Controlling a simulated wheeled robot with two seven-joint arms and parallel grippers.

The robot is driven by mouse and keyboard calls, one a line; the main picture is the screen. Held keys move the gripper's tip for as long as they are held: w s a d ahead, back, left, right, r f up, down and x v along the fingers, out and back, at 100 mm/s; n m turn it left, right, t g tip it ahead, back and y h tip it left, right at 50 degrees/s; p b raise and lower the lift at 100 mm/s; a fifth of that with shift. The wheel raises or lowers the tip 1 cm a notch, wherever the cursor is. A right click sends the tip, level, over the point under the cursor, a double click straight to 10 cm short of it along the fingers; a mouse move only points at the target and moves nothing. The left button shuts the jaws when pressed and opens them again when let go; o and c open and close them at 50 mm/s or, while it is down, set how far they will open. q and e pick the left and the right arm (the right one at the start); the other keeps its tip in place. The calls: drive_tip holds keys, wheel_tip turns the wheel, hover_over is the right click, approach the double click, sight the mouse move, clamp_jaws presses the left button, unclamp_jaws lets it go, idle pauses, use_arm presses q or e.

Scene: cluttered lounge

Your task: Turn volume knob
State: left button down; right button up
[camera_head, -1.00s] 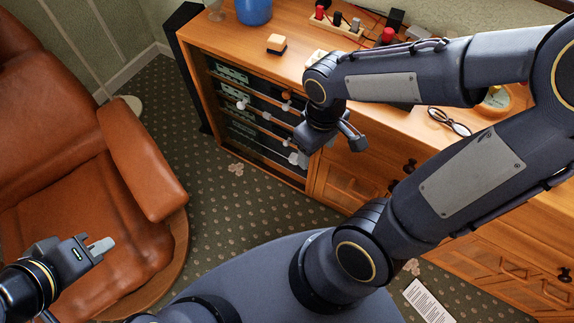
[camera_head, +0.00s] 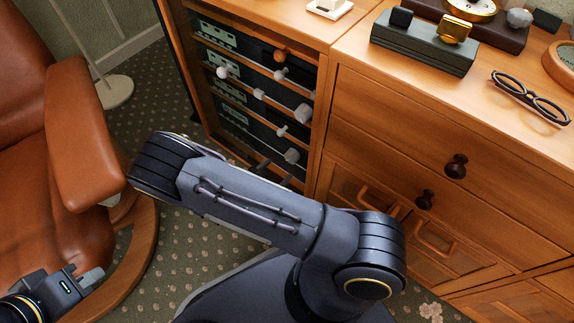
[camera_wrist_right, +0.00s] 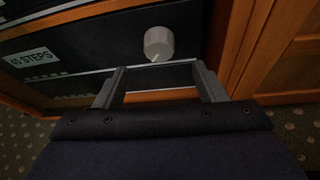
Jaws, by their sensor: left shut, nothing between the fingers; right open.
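A stack of dark audio units (camera_head: 245,92) with several pale knobs sits on shelves in the wooden cabinet. A large white knob (camera_head: 303,113) is at the right of one unit, with another (camera_head: 292,156) lower down; I cannot tell which is the volume knob. In the right wrist view, a pale knob (camera_wrist_right: 158,43) stands on a dark panel, just beyond and between the open fingers of my right gripper (camera_wrist_right: 158,86), not touching them. In the head view my forearm hides most of this gripper. My left gripper (camera_head: 92,278) is shut and empty by the armchair.
A brown leather armchair (camera_head: 82,140) stands at left. The cabinet's wooden post and drawer front (camera_head: 390,115) are right of the units. Glasses (camera_head: 530,96) and a dark box (camera_head: 424,42) lie on top.

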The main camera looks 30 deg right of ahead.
sight(289, 159)
drive_tip(key=b+x, duration=0.2)
drive_tip(key=x, duration=0.5)
drive_tip(key=shift+a+f+b, duration=0.15)
drive_tip(key=shift+b, duration=0.25)
drive_tip(key=shift+w+d+f, duration=0.1)
drive_tip(key=shift+w+d, duration=0.2)
drive_tip(key=shift+d, duration=0.15)
drive_tip(key=c, duration=1)
